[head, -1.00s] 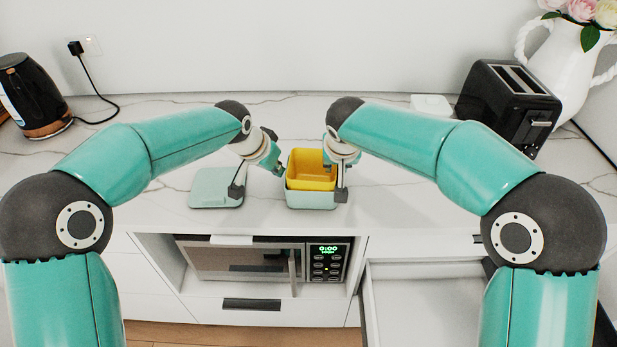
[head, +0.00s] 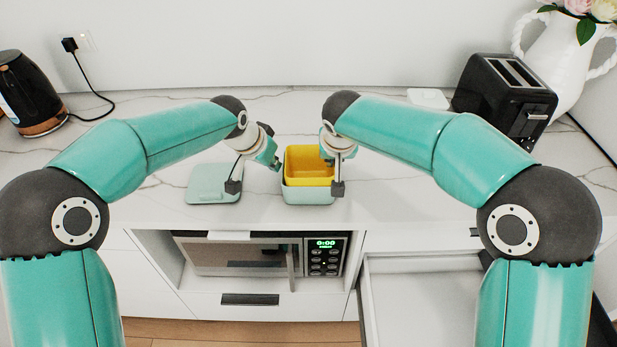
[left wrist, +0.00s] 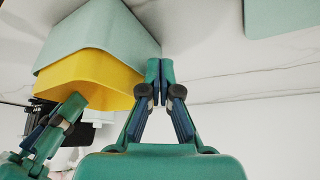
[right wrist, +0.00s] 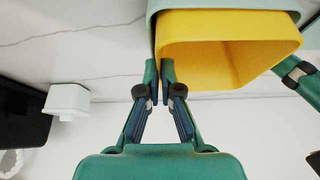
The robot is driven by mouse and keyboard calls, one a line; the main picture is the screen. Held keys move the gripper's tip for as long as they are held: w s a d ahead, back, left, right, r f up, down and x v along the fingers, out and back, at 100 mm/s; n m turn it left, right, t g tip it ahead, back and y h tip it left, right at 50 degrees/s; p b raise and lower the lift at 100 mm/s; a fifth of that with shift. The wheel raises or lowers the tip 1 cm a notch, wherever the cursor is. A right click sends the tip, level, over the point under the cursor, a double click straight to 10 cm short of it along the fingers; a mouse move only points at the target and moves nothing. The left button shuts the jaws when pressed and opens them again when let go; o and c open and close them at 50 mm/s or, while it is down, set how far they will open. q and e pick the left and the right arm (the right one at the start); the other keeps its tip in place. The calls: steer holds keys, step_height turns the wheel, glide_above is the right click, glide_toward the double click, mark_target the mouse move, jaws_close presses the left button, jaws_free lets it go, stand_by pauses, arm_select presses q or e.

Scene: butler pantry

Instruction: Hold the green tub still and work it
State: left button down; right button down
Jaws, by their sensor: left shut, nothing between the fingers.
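The pale green tub (head: 308,197) stands on the counter with a yellow inner tub (head: 310,178) sitting in it, its rim above the green one. Both also show in the left wrist view, the green tub (left wrist: 95,38) and the yellow one (left wrist: 95,80). My left gripper (head: 277,166) is shut and empty, just left of the tubs and apart from them. My right gripper (right wrist: 159,68) is closed at the yellow tub's side wall, one finger inside and one outside. A flat pale green lid (head: 214,184) lies on the counter to the left.
A black toaster (head: 505,100) and a white vase (head: 560,65) stand at the right, a black kettle (head: 32,95) at the far left. A small white box (head: 428,98) is behind. Below are a microwave (head: 260,256) and an open drawer (head: 420,300).

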arm_select(q)
steer(key=shift+r+p, duration=0.4)
steer(key=shift+r, duration=0.15)
arm_select(e)
steer(key=shift+r, duration=0.35)
arm_select(q)
steer(key=shift+s+d, duration=0.15)
steer(key=shift+d, duration=0.15)
arm_select(e)
steer(key=shift+f, duration=0.15)
arm_select(q)
steer(key=shift+f+b, duration=0.3)
steer(key=shift+b, duration=0.05)
arm_select(e)
steer(key=shift+f, duration=0.2)
steer(key=shift+r, duration=0.15)
step_height(320, 180, up, 9)
stand_by(1.5)
steer(key=shift+a, duration=0.1)
arm_select(q)
steer(key=c, duration=1.4)
jaws_free()
steer(key=shift+o, duration=0.2)
